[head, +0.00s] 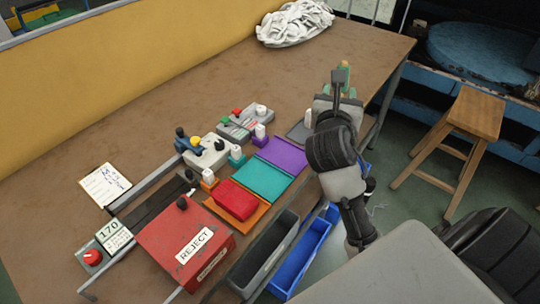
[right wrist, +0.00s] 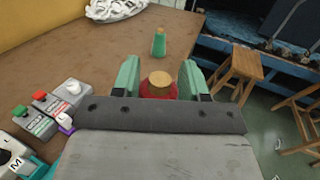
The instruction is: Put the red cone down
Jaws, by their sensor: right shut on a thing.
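My right gripper (right wrist: 158,82) is shut on the red cone (right wrist: 160,93), which has a tan top and shows between the two green fingers in the right wrist view. I cannot tell whether its base touches the table (head: 150,130). In the head view my right arm reaches over the table's right end, and the gripper (head: 340,88) hides the red cone. A green cone (right wrist: 159,43) with a tan tip stands upright on the table just beyond the gripper, apart from it. My left gripper is not in view.
A white cloth pile (head: 294,23) lies at the table's far end. Purple (head: 278,155) and teal (head: 262,178) mats, a red REJECT box (head: 185,240) and a blue bin (head: 300,255) are nearer. A wooden stool (head: 455,140) stands right of the table. The table's back middle is clear.

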